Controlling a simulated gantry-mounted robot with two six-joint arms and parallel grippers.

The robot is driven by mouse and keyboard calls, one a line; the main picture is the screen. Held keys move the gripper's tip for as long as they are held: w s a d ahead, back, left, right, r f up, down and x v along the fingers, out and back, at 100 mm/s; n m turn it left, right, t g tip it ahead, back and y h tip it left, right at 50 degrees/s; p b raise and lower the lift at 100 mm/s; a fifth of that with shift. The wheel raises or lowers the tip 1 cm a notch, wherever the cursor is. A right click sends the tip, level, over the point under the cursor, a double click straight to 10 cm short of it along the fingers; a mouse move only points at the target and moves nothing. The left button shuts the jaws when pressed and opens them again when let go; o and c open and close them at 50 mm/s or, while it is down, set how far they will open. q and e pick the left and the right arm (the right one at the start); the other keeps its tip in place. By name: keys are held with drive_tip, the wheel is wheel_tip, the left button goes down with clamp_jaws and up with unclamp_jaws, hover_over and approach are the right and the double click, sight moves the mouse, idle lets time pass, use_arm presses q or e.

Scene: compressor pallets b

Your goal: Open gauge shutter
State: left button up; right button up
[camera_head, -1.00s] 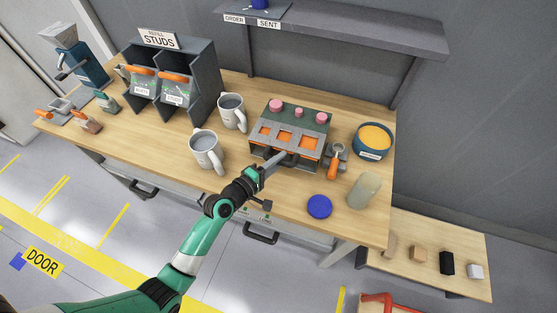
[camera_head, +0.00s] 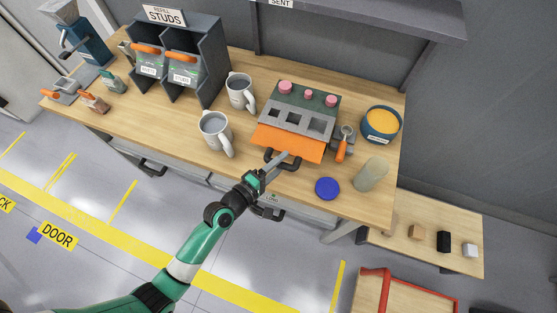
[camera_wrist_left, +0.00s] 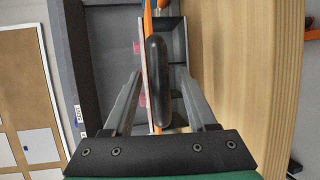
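The gauge box (camera_head: 297,115) stands on the workbench, grey-green with pink knobs on top and several dark square windows in its front. An orange shutter panel (camera_head: 287,142) slopes out below the windows, clear of them. A black bar handle (camera_head: 283,161) sits at the panel's lower edge. My left gripper (camera_head: 278,161) is at this handle. In the left wrist view the handle (camera_wrist_left: 157,80) stands between the two fingers, with a gap visible on each side, so the gripper looks open around it. The orange panel shows nearly edge-on behind it. My right gripper is not in view.
Two grey mugs (camera_head: 215,133) stand left of the box. An orange-handled tool (camera_head: 342,150), a blue disc (camera_head: 327,188), a translucent cylinder (camera_head: 371,174) and a blue tub (camera_head: 381,124) are to the right. Drawer handles (camera_head: 152,167) project from the bench front.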

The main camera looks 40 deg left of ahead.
use_arm(q)
drive_tip(key=shift+s+r, duration=0.1)
drive_tip(key=shift+s, duration=0.25)
drive_tip(key=s+a+r, duration=0.1)
drive_tip(key=s+r, duration=0.1)
drive_tip(key=s, duration=0.8)
drive_tip(key=shift+s, duration=0.35)
